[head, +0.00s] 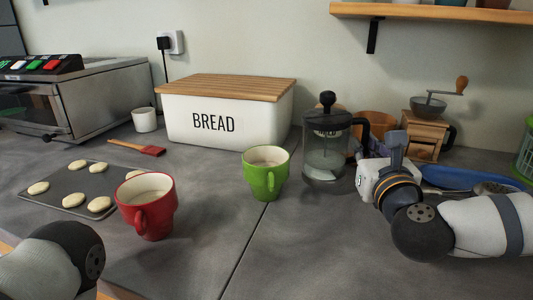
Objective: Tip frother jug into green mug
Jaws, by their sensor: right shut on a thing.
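The frother jug (326,158) is a clear glass jug with a dark lid, a black knob on top and a black handle on its right. It stands upright, right of the green mug; I cannot tell whether its base touches the counter. My right gripper (364,143) is shut on the jug at its handle side, and its fingers are partly hidden. The green mug (264,178) stands upright on the counter, apart from the jug, with its handle toward me. Its inside looks pale. Of my left arm only a link shows at the lower left; its gripper is out of view.
A red mug (147,212) stands left of the green mug, near a baking tray (72,204) with cookies. A bread bin (226,119) stands behind. A coffee grinder (423,142), an orange-brown pot (377,125) and a blue tray (457,178) are at right. The front middle counter is clear.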

